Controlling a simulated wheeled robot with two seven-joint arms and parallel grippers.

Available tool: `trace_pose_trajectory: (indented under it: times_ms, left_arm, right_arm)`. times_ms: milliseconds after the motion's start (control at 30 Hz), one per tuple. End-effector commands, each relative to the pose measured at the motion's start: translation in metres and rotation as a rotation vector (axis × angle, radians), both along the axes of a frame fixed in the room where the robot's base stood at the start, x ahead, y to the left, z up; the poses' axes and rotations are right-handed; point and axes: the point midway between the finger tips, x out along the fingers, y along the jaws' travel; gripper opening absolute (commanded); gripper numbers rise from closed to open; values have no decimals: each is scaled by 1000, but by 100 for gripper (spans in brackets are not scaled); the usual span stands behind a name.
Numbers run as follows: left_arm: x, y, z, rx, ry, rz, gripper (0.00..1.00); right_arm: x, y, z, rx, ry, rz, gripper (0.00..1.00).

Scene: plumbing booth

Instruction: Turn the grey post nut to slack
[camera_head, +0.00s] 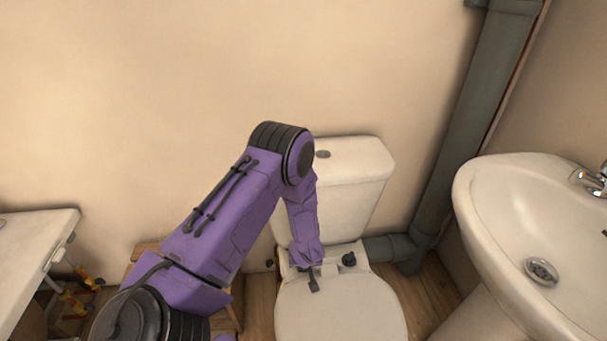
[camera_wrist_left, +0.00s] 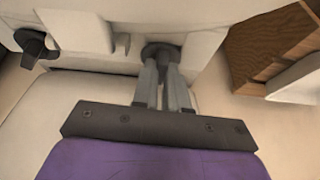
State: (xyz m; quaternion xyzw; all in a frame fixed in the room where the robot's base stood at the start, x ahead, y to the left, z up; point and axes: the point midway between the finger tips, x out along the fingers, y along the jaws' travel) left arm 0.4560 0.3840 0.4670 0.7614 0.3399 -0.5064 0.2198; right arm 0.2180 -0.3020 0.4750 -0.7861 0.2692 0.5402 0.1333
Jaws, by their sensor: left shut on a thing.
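A dark grey nut (camera_wrist_left: 160,50) sits at the back of the toilet, between the cistern side and the closed lid. My left gripper (camera_wrist_left: 164,72) is shut on this nut, one finger on each side of it. A second dark nut with a lever-like tab (camera_wrist_left: 33,44) stands apart from the fingers. It also shows right of my left arm in the head view, as a small black nut (camera_head: 349,259). My right gripper is not in view.
The toilet lid (camera_head: 341,312) lies below the cistern (camera_head: 352,185). A washbasin (camera_head: 512,222) stands at the right, beside a grey pipe (camera_head: 462,130). A white worktop (camera_head: 35,255) is at the left. A wooden piece (camera_wrist_left: 265,45) shows close beside the toilet.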

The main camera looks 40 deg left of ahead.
Motion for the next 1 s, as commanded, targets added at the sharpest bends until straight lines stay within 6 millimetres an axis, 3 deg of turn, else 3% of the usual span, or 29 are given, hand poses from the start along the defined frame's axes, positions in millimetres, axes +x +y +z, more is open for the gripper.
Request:
trace_pose_trajectory:
  times_ms: [100, 367, 700, 1000]
  left_arm:
    - [-1, -2, 4, 1, 6, 105, 0]
    - [1, -3, 1, 1, 3, 354, 0]
    - [5, -3, -4, 2, 1, 645, 0]
    - [6, -2, -3, 7, 1, 805, 0]
  right_arm:
    - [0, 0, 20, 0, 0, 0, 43]
    - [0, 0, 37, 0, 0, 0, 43]
    - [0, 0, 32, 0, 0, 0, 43]
    - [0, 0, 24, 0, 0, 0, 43]
